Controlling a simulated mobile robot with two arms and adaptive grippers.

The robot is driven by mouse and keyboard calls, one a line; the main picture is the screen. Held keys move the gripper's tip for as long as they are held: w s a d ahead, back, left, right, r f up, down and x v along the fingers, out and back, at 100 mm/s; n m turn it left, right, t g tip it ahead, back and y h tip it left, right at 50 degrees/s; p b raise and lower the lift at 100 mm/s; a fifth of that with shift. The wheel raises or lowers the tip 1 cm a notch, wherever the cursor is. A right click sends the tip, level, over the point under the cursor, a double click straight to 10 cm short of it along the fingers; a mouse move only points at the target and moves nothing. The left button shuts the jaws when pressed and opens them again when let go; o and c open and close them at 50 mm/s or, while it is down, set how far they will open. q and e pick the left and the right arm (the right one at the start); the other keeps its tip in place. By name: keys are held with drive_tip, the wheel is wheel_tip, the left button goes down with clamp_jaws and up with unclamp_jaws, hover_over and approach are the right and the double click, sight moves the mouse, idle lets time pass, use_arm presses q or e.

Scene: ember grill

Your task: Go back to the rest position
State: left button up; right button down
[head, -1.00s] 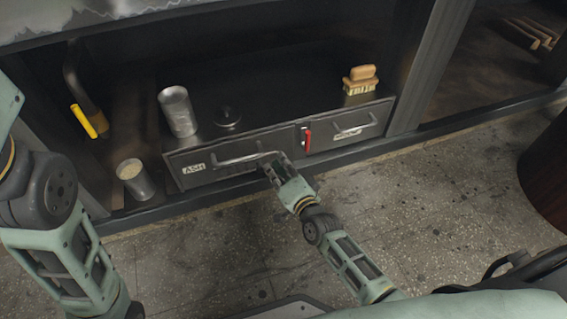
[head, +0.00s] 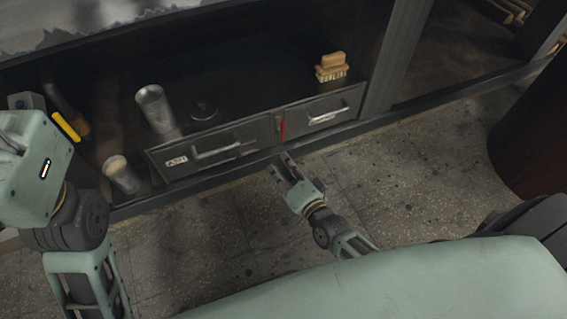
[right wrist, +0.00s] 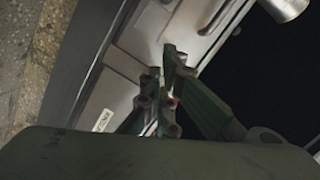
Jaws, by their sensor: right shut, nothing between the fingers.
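My right gripper (head: 281,167) is in front of the drawer unit, just below the ash drawer (head: 235,148) and its bar handle, apart from it in the head view. Its fingers are shut with nothing between them; they also show in the right wrist view (right wrist: 170,75), with the drawer front behind. My left arm comes in at the left edge of the head view; the tips of its gripper are not in view. The ash drawer and the smaller drawer (head: 345,103) to its right both look closed.
A metal cylinder (head: 156,108), a dark round knob (head: 204,108) and a wooden brush (head: 332,67) stand on the unit's top. A metal cup (head: 122,175) and a yellow-handled tool (head: 66,127) are at left. A red latch (head: 282,128) sits between the drawers. Stone floor (head: 400,180) is clear.

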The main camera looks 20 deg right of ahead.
drive_tip(key=shift+s, duration=0.5)
drive_tip(key=shift+d, duration=0.1)
